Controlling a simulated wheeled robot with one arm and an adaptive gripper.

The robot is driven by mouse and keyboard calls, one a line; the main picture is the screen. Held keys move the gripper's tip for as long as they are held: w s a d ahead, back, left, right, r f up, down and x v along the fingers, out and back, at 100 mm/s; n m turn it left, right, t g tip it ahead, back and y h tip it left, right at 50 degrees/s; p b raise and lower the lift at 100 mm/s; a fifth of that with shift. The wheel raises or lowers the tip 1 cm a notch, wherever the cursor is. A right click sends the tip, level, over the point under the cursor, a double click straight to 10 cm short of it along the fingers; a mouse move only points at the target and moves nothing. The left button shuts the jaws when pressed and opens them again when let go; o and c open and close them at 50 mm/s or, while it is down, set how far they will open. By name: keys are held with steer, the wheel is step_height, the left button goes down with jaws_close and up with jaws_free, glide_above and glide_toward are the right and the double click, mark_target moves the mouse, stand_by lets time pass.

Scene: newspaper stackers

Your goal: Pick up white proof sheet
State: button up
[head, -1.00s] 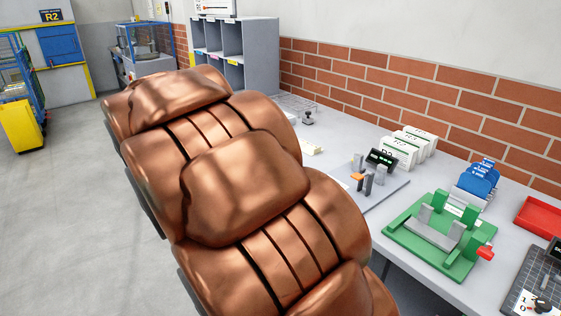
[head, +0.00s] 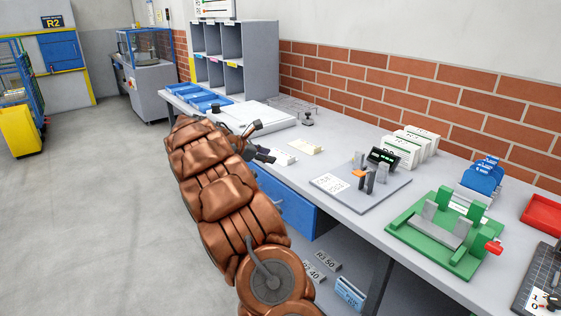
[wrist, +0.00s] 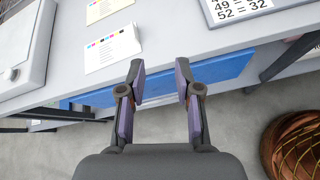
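The white proof sheet (wrist: 113,48) lies flat near the table's front edge in the wrist view, with a row of small colour patches on it. In the head view the white sheet (head: 285,158) lies just right of my gripper (head: 265,142). My gripper (wrist: 160,66) is open and empty, with its two fingers apart over the table's front edge. The sheet is to the left of the fingertips in the wrist view and not between them. A cream sheet (wrist: 108,8) with similar patches lies behind it, also seen in the head view (head: 305,147).
A blue drawer front (head: 287,208) sits under the tabletop. A grey board (head: 385,190) with a printed card and posts lies to the right, then a green fixture (head: 437,247). A white flat device (head: 250,115) and blue trays (head: 207,103) stand to the left.

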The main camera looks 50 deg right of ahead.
mark_target(290, 164)
steer(key=w+d+f+n, duration=0.1)
steer(key=d+f, duration=0.1)
steer(key=d, duration=0.1)
steer(key=w+d+f+n+h+b, duration=0.1)
steer(key=d+f, duration=0.1)
steer(key=d, duration=0.2)
steer(key=w+d+f+n, duration=0.1)
steer(key=d+f+n, duration=0.1)
steer(key=d, duration=0.1)
steer(key=shift+w+d+f+h+b, duration=0.2)
steer(key=shift+d+h+b, duration=0.1)
steer(key=shift+d+h, duration=0.1)
steer(key=shift+x, duration=1.25)
steer(key=d, duration=0.1)
steer(key=s+d, duration=0.1)
steer(key=d+p, duration=0.1)
steer(key=shift+s+f, duration=0.25)
steer(key=shift+f, duration=0.1)
steer(key=shift+d+f, duration=0.4)
steer(key=shift+d, duration=0.1)
steer(key=shift+d+f, duration=0.1)
steer(key=shift+d, duration=0.3)
jaws_close()
